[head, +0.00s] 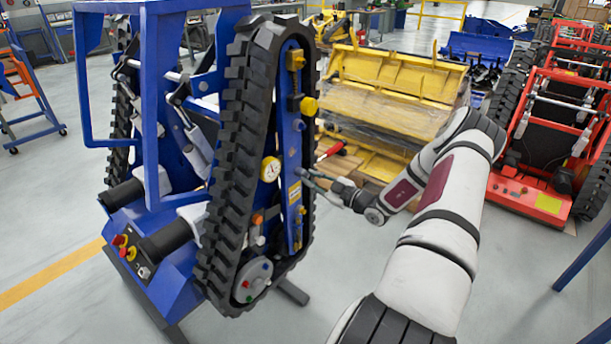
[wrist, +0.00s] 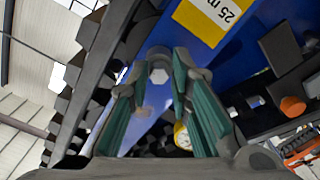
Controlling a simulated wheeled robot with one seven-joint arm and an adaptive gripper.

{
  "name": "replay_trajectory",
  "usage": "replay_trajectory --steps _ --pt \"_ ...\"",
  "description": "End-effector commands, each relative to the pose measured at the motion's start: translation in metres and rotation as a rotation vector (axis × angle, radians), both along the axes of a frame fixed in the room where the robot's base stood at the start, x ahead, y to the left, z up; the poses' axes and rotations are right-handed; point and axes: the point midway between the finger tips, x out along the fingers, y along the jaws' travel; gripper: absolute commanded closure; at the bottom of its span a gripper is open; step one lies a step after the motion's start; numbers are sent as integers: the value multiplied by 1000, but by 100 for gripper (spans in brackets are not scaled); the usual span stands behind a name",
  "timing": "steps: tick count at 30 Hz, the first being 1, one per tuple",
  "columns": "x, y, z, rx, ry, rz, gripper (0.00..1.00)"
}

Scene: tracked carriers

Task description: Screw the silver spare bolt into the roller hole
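A small silver hex bolt head (wrist: 159,74) shows in the wrist view between my fingertips, in front of the blue track side beam. My gripper (wrist: 161,66) has its green-padded fingers spread to both sides of it, and I see gaps between the bolt head and the pads. In the head view my gripper (head: 303,175) is at the right side of the blue beam (head: 290,130), near a yellow label; the bolt is too small to make out there. A grey round roller disc (head: 254,279) with small coloured spots sits low inside the track. Its hole is not clear.
The black rubber track (head: 236,150) surrounds the beam. A yellow-rimmed gauge (head: 270,169), yellow knob (head: 308,106) and orange fittings (head: 258,219) stick out nearby. Yellow machinery (head: 390,85) and a red tracked carrier (head: 540,170) stand behind. Grey floor is clear in front.

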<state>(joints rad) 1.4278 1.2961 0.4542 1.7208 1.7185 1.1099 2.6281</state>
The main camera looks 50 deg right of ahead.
Motion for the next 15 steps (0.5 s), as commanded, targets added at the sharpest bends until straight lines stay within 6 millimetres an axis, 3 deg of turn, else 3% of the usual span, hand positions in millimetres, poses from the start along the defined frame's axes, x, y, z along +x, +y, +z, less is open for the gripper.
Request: replay_trajectory --steps 10,15 --pt "1 1 2 -18 -6 2 72" --pt "2 1 2 -198 -20 4 72"
